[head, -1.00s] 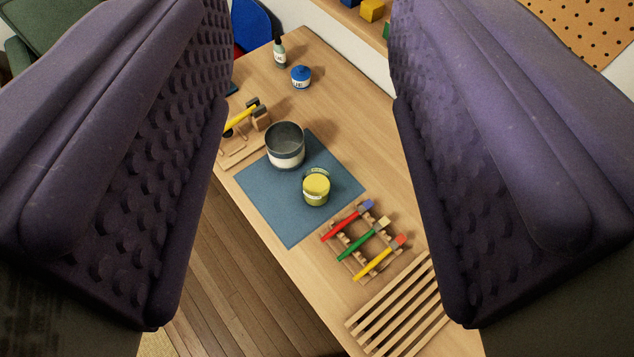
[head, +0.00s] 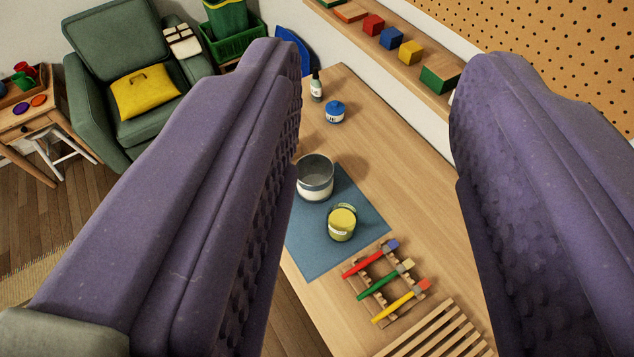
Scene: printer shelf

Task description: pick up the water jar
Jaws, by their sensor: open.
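The likely water jar is the wide grey-and-white open container (head: 315,178), upright on the blue mat (head: 311,262) on the wooden table. A smaller jar with a yellow top (head: 341,223) stands on the same mat, nearer and to the right. A blue-lidded paint jar (head: 335,112) stands farther back. My gripper (head: 375,75) is open and empty, its two purple padded fingers wide apart above the table. The left finger hides the table's left part and the mat's left edge.
A wooden rack (head: 385,284) with red, green and yellow brushes and a slatted rack (head: 440,335) lie on the near table. A shelf with colored blocks (head: 410,52) runs along the right wall. Bare table lies right of the jars.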

